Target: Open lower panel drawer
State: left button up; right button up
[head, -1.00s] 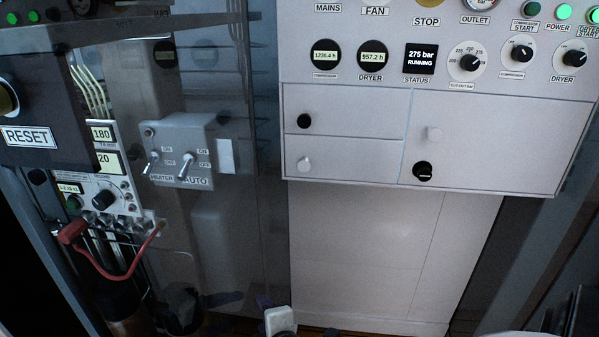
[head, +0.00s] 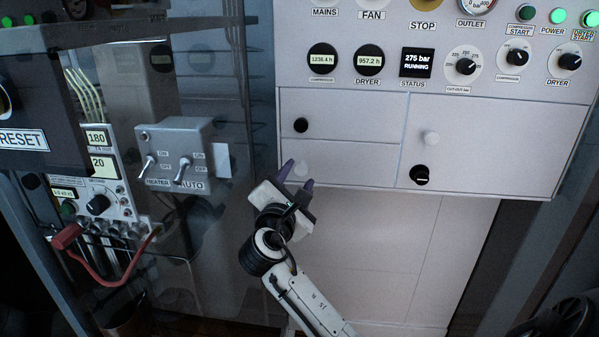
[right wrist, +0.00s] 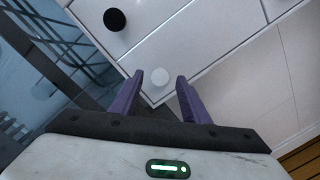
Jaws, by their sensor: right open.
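The lower panel drawer (head: 360,165) is the lower of two drawers at the left of the white panel, and it looks shut. Its white knob (head: 301,168) sits near its left end, partly behind my gripper's fingers. My right gripper (head: 297,174) is open, with purple fingers pointing up at the knob. In the right wrist view the white knob (right wrist: 160,76) shows just beyond and between the fingertips (right wrist: 170,80), and nothing is held. Whether the fingers reach around the knob cannot be told. My left gripper is out of view.
The upper drawer has a black knob (head: 301,125), also seen in the right wrist view (right wrist: 114,20). A larger door (head: 490,150) with a white and a black knob is to the right. A switch box (head: 178,155) and red handle (head: 67,236) are left.

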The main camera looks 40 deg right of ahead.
jog(key=shift+x, duration=1.25)
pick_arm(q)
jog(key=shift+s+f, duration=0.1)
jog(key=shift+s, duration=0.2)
pick_arm(e)
grip_shut()
jog(key=shift+a, duration=0.1)
